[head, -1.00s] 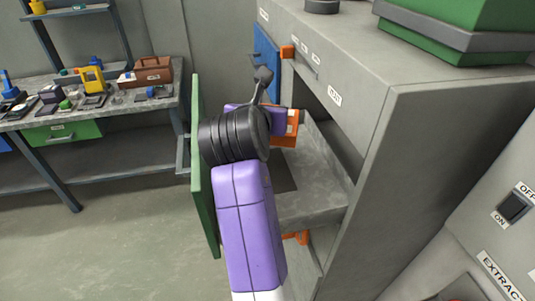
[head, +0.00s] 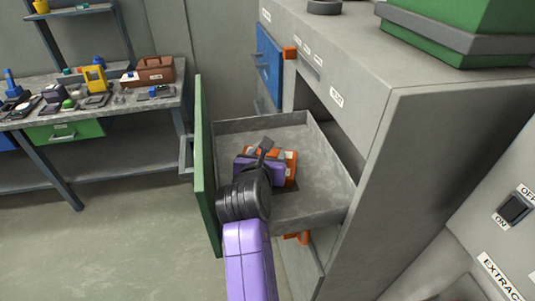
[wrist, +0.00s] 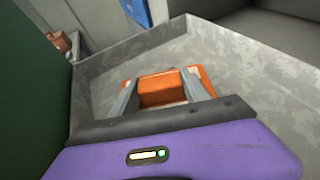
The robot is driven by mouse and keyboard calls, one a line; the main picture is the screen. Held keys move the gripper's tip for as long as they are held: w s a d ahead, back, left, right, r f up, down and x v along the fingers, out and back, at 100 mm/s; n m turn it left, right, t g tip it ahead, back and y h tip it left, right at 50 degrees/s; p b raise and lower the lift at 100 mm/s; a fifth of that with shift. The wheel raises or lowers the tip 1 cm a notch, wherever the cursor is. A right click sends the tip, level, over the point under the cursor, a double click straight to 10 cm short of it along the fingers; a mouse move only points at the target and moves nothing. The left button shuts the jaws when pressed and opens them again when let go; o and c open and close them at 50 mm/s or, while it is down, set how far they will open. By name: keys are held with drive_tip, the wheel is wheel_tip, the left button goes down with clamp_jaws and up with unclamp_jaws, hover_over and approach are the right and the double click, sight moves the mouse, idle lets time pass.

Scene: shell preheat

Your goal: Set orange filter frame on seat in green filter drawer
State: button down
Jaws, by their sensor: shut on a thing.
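The green filter drawer (head: 206,165) is pulled out of the grey cabinet, its green front at the left and its grey tray open on top. The orange filter frame (head: 290,168) is inside the tray, low over or on its floor; I cannot tell whether it touches. My gripper (wrist: 164,92) is shut on the frame, with a grey finger on each side of its orange block (wrist: 163,89) in the wrist view. A dark patch on the drawer floor, seen a second ago, is now mostly hidden under the frame and gripper.
The drawer's grey walls (head: 328,147) surround the gripper closely. A blue drawer front (head: 269,66) stands behind, and an orange part (head: 297,237) shows below the drawer. A cluttered workbench (head: 125,104) is at the left; the floor between is clear.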

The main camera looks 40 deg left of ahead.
drive_tip(key=c, duration=0.5)
unclamp_jaws()
drive_tip(key=shift+f, duration=0.1)
drive_tip(key=shift+v, duration=3.8)
drive_tip(key=shift+w, duration=0.1)
drive_tip(key=shift+d, duration=0.1)
